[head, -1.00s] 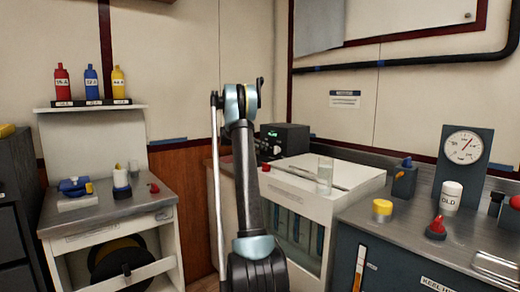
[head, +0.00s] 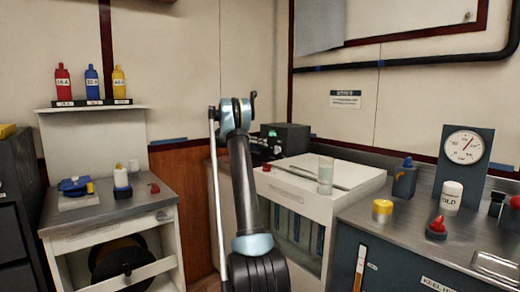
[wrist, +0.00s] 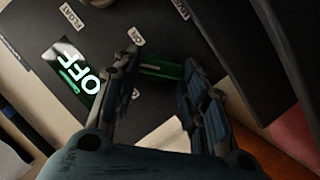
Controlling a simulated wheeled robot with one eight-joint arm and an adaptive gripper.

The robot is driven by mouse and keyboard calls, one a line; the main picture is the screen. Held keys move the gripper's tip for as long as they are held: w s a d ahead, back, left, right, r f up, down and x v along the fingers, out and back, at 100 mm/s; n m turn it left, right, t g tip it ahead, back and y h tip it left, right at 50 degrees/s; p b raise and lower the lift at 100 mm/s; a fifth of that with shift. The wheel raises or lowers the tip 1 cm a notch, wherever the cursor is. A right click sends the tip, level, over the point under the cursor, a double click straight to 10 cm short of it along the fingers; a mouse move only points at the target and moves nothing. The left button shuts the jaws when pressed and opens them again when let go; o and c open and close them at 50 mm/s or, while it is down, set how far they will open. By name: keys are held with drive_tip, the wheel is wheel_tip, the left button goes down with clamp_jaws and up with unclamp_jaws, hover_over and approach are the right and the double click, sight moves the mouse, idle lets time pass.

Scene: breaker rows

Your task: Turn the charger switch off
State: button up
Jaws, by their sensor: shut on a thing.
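The charger looks like the black box (head: 287,138) with a small green lit display, at the back of the white cabinet in the head view. In the wrist view its dark panel (wrist: 95,32) has a lit display (wrist: 78,75) reading "OFF", plus small "FLOAT" and "ON" labels. A green switch handle (wrist: 165,69) sits between the fingertips of my gripper (wrist: 158,72), which is shut on it. The fingers hide part of the handle and panel, so its exact angle is hard to tell.
The right counter (head: 400,222) holds a gauge (head: 464,146), a white jar and knobs. A left bench (head: 110,208) carries small items.

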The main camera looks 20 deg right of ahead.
drive_tip(key=shift+w+a+f+n+g+h, duration=0.2)
drive_tip(key=shift+w+n+g+h, duration=0.1)
drive_tip(key=shift+n, duration=0.6)
drive_tip(key=o, duration=1.1)
drive_tip(key=shift+c, duration=0.2)
drive_tip(key=shift+s, duration=0.1)
